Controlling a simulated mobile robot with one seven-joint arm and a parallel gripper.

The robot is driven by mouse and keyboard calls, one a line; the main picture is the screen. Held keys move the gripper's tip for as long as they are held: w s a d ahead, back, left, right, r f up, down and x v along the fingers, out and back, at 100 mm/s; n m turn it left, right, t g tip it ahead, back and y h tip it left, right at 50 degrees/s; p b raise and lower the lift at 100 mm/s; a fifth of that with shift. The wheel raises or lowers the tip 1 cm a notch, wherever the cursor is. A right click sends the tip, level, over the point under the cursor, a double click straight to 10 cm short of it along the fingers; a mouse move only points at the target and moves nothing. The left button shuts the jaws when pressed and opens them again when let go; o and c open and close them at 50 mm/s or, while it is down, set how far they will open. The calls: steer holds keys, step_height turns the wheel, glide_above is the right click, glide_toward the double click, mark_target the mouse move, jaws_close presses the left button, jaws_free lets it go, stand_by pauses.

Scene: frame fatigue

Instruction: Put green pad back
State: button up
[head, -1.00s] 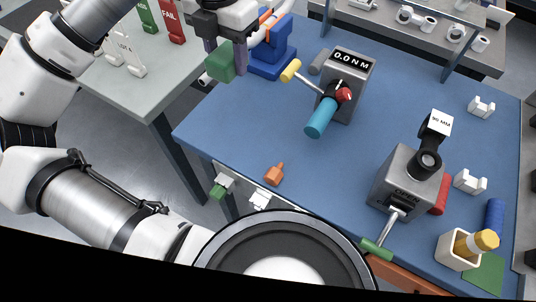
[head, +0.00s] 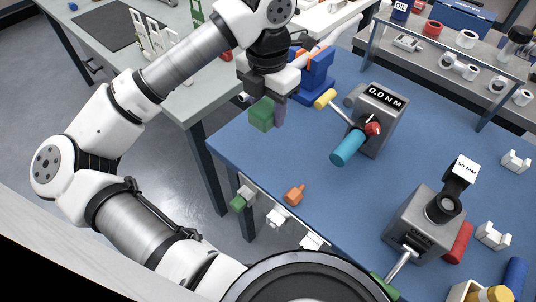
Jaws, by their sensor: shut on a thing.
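My gripper (head: 268,100) is at the upper middle of the head view, above the left edge of the blue workbench. It is shut on a green pad (head: 261,115), a small block that hangs below the jaws. A purple-grey finger shows on the pad's right side. The pad appears clear of the bench top, though its exact height is hard to tell. Another small green piece (head: 238,203) sits on a clip at the bench's front left edge.
The blue bench (head: 330,215) bears a torque gauge (head: 384,112) with a teal handle, a blue stand (head: 318,80), an orange piece (head: 294,194) and a grey press (head: 425,225). White clips (head: 278,216) line the front edge. The bench's middle is bare.

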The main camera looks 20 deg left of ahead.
steer(key=p, duration=0.2)
glide_above(268, 164)
step_height(268, 164, down, 12)
steer(key=shift+f, duration=0.15)
step_height(268, 164, down, 3)
steer(key=shift+a+f, duration=0.1)
steer(key=shift+f, duration=0.05)
steer(key=shift+b, duration=0.3)
steer(key=shift+f+b, duration=0.25)
steer(key=shift+b, duration=0.2)
steer(key=o, duration=1)
steer(key=shift+r, duration=0.1)
steer(key=shift+r+p, duration=0.3)
steer(key=shift+p, duration=0.95)
step_height(268, 164, up, 13)
steer(key=b, duration=0.4)
steer(key=shift+w+r, duration=0.1)
steer(key=shift+r, duration=0.05)
